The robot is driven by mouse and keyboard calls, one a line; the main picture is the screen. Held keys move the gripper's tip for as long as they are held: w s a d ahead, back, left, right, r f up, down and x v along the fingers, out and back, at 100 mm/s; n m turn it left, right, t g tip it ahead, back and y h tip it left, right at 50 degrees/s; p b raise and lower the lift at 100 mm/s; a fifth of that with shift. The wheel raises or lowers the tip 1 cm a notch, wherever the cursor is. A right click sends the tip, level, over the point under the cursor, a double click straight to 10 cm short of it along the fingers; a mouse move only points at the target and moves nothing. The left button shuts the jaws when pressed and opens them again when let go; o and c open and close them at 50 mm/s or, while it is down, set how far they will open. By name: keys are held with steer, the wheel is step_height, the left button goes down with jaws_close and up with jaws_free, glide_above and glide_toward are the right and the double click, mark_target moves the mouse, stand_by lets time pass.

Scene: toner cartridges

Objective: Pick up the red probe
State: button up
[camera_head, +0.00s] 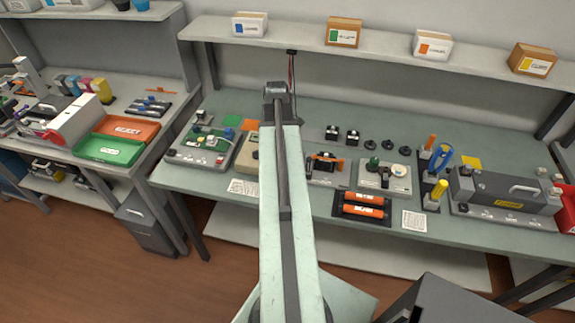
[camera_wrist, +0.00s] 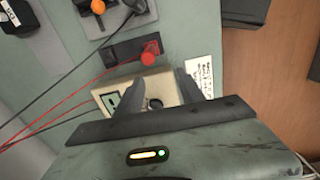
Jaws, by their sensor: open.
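The red probe (camera_wrist: 150,53) shows in the wrist view as a short red cylinder beside a dark block (camera_wrist: 123,52). Red leads run from this area to the left. My gripper (camera_wrist: 160,82) is open, with its two dark fingers apart over a beige meter-like box (camera_wrist: 113,96). The probe lies just beyond the fingertips in the picture, and nothing is seen held. In the head view my arm covers the middle of the bench; the beige box (camera_head: 249,152) shows partly beside it, and I cannot make out the probe there.
A black lead crosses the wrist view near an orange part (camera_wrist: 97,6). A white printed sheet (camera_wrist: 200,75) lies right of the fingers, near the bench edge. In the head view, a board with a green knob (camera_head: 202,142) and an orange-clamped fixture (camera_head: 326,165) flank my arm.

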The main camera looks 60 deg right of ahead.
steer(key=s+d, duration=0.2)
steer(key=s, duration=0.1)
steer(key=shift+f, duration=0.1)
step_height(320, 180, down, 8)
steer(key=b, duration=0.8)
steer(key=shift+w, duration=0.1)
steer(key=shift+r, duration=0.2)
jaws_close()
